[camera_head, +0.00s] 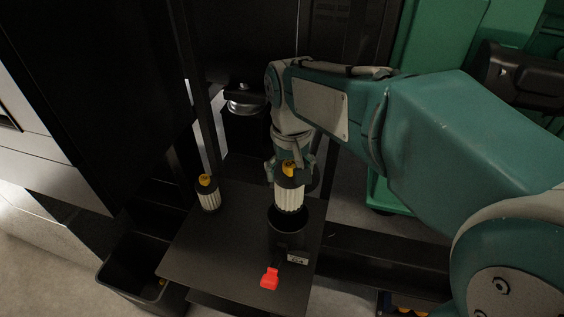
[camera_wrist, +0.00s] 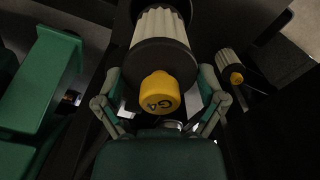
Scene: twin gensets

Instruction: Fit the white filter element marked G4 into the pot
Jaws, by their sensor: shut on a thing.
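The white pleated filter element (camera_head: 289,197) has a dark end cap and a yellow knob (camera_wrist: 159,92) marked G4 in the wrist view. My gripper (camera_head: 290,168) is shut on the element by its top end. The element hangs about upright directly over the dark round pot (camera_head: 287,240). Its lower end is at or just inside the pot's mouth; I cannot tell how deep. In the wrist view my gripper's fingers (camera_wrist: 160,103) stand on both sides of the yellow knob.
A second white element with a yellow knob (camera_head: 208,195) stands on the dark plate (camera_head: 200,250) to the left; it also shows in the wrist view (camera_wrist: 229,64). A red handle (camera_head: 270,278) sticks out in front of the pot. A dark bin (camera_head: 128,268) is at lower left.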

